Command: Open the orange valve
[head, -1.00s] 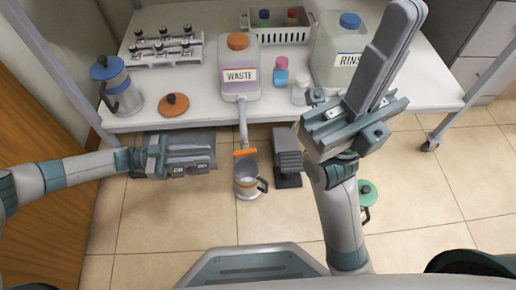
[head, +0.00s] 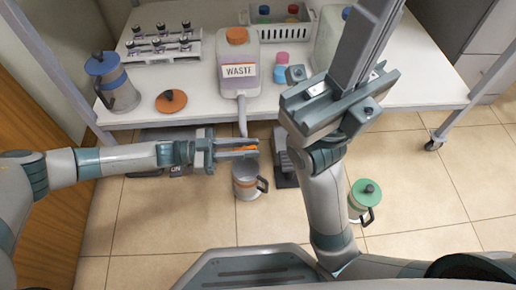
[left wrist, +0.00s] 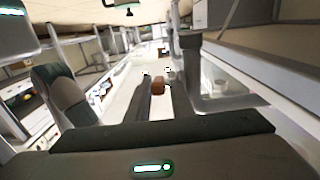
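The orange valve (head: 245,149) is a small handle on the spout below the container labelled WASTE (head: 239,70). My left gripper (head: 242,149) reaches in from the left with its fingers on either side of the valve. A grey cup (head: 245,181) with a dark handle stands below the spout. My right gripper (head: 364,40) points up at the right, fingers together and empty, tips cut off by the frame.
The white table (head: 200,115) holds a blue-lidded jug (head: 112,82), an orange lid (head: 171,101), a vial rack (head: 160,43) and a white basket (head: 283,32). A green-lidded jug (head: 365,198) stands on the floor, right. The floor at front left is clear.

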